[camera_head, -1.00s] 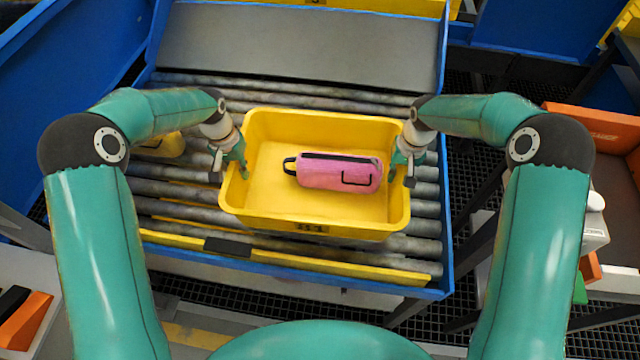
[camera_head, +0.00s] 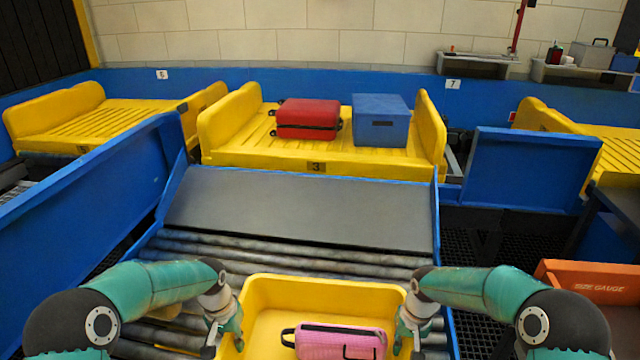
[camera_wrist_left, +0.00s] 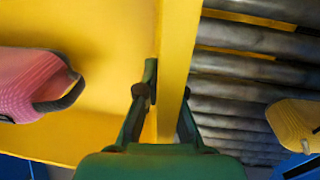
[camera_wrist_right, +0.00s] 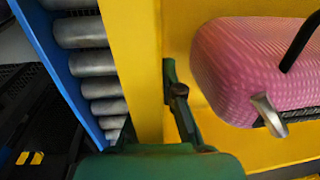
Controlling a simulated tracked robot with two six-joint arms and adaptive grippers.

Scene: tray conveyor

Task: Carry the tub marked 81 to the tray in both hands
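The yellow tub (camera_head: 270,288) is on the rollers in the head view, cut off by the lower edge. Its number is out of view now; the earlier head frame shows 81. A pink bag (camera_head: 340,340) lies in it. My left gripper (camera_head: 226,335) is at the tub's left wall, fingers on both sides of it in the left wrist view (camera_wrist_left: 166,95). My right gripper (camera_head: 410,335) is at the right wall; its inner finger shows against the wall in the right wrist view (camera_wrist_right: 168,85), the outer is mostly hidden. A yellow tray (camera_head: 222,128) marked 3 lies straight ahead.
The tray bears a red suitcase (camera_head: 307,118) and a blue box (camera_head: 380,122), with bare slats at left. A grey sloping plate (camera_head: 300,212) lies between rollers and tray, with blue side walls. An orange size gauge box (camera_head: 590,284) stands at right.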

